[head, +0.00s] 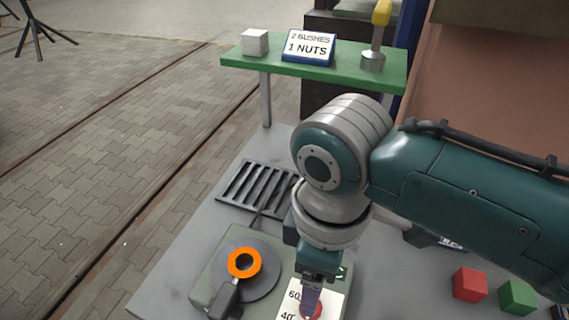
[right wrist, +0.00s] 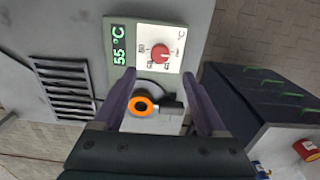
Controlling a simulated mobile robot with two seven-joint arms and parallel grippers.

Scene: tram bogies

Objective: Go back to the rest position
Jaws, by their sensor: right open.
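My right arm comes in from the right in the head view. Its gripper (head: 312,292) points down over the front of a heater, in front of the red knob (head: 316,309). In the right wrist view the gripper (right wrist: 159,74) is open, with nothing between its fingers. The heater's panel has a red knob (right wrist: 160,53) and a green display (right wrist: 119,58) reading 55 °C. An orange ring (head: 244,263) sits on the heater's round plate (head: 268,283); the ring also shows in the right wrist view (right wrist: 143,105). My left gripper is not in view.
A green shelf (head: 330,72) carries a white cube (head: 255,42), a sign (head: 308,47) and a yellow-handled tool (head: 379,35). A slotted grille (head: 252,187) lies behind the heater. Red (head: 469,284) and green (head: 517,297) blocks stand at right. A dark cabinet (right wrist: 250,105) is beside the table.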

